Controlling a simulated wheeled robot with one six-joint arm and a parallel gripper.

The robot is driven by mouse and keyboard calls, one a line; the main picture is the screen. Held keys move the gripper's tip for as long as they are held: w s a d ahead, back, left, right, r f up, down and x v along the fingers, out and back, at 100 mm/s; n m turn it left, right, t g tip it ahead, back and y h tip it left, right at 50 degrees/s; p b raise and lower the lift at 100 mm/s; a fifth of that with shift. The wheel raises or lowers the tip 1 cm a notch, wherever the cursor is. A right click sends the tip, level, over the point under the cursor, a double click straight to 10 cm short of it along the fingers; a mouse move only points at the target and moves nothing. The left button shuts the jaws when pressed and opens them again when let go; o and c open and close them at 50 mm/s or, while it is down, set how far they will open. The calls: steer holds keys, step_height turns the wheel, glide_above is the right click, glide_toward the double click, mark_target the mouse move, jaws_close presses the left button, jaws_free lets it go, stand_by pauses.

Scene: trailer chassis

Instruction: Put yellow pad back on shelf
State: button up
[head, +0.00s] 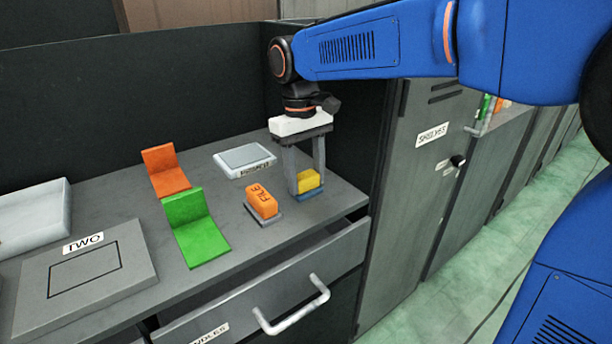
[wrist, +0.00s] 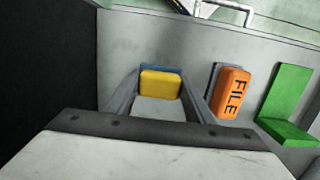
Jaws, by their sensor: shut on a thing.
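The yellow pad (head: 309,181) is between the two fingers of my gripper (head: 308,188), low over the right end of the grey desk top (head: 285,235). A blue piece (head: 311,194) shows under or beside the pad; I cannot tell whether the pad still touches it. In the wrist view the yellow pad (wrist: 161,85) sits between the fingertips of my gripper (wrist: 163,92), with the blue piece (wrist: 160,68) just behind it. My gripper is shut on the yellow pad. A grey cabinet (head: 405,190) with a "SHELVES" label stands right of the desk.
An orange block (head: 262,201) marked "FILE" lies just left of my gripper. Green (head: 195,228) and orange (head: 165,172) L-shaped stands are further left. A labelled grey box (head: 244,158) lies behind. A drawer with a white handle (head: 292,308) protrudes at the front.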

mark_target(303, 173)
steer(key=shift+f, duration=0.1)
steer(key=o, duration=1)
steer(key=r, duration=0.8)
steer(key=w+r, duration=0.1)
steer(key=r, duration=0.3)
steer(key=shift+a+r, duration=0.1)
steer(key=shift+a, duration=0.3)
